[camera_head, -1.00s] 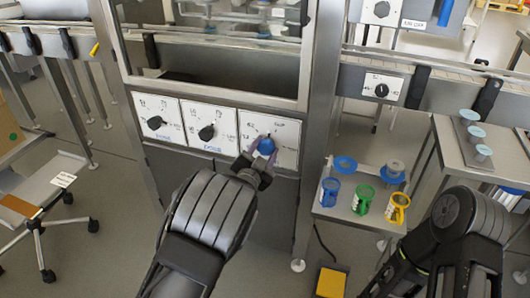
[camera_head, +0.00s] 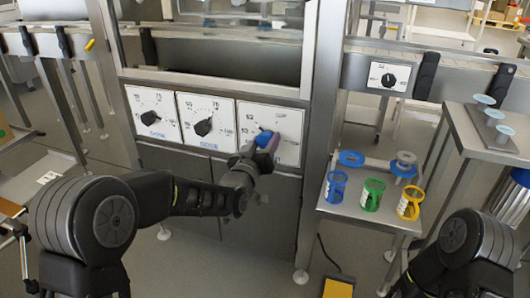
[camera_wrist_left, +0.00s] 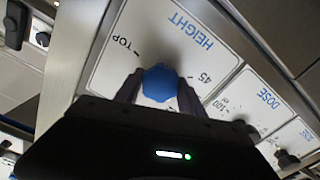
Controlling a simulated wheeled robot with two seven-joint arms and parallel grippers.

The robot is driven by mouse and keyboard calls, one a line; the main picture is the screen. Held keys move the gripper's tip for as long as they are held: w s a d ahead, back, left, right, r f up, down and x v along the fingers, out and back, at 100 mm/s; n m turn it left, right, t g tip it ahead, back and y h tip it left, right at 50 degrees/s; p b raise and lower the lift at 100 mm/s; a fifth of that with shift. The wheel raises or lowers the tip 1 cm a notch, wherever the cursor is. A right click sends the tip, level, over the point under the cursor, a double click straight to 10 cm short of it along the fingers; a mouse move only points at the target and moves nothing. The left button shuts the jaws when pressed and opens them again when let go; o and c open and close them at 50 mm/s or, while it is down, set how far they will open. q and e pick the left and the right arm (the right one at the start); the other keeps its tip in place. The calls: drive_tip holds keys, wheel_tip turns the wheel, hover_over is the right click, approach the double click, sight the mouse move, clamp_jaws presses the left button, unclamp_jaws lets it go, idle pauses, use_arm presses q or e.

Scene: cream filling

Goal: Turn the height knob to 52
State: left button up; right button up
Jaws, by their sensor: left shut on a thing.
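The blue height knob (camera_head: 265,138) is on the right-most white dial panel (camera_head: 289,121) of the machine front. My left gripper (camera_head: 261,149) is shut on the knob, its fingers on either side of it. In the left wrist view the blue knob (camera_wrist_left: 160,83) sits between the two dark fingers, beside the printed word HEIGHT and the marks TOP and 45. The knob's pointer and part of its scale are hidden or too small, so its setting cannot be read. My right arm shows at lower right, but its gripper is out of the picture.
Two dials with black knobs, including the dose knob (camera_head: 204,127), sit left of the height panel. A side table (camera_head: 337,212) to the right holds blue, green and yellow cups and round parts. A steel post stands between panel and table.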

use_arm(q)
drive_tip(key=n+b, duration=0.5)
drive_tip(key=shift+f, duration=0.35)
drive_tip(key=shift+r+n+b, duration=0.15)
drive_tip(key=shift+n+b, duration=1.05)
drive_tip(key=shift+n, duration=0.1)
drive_tip(key=shift+d, duration=0.1)
drive_tip(key=o, duration=1.4)
drive_tip(key=shift+r, duration=0.1)
drive_tip(key=shift+c, duration=0.2)
drive_tip(key=shift+s+a+r, duration=0.1)
drive_tip(key=shift+s+a, duration=0.15)
drive_tip(key=shift+s, duration=0.3)
drive_tip(key=p+v, duration=0.1)
drive_tip(key=v, duration=0.5)
drive_tip(key=shift+s, duration=0.35)
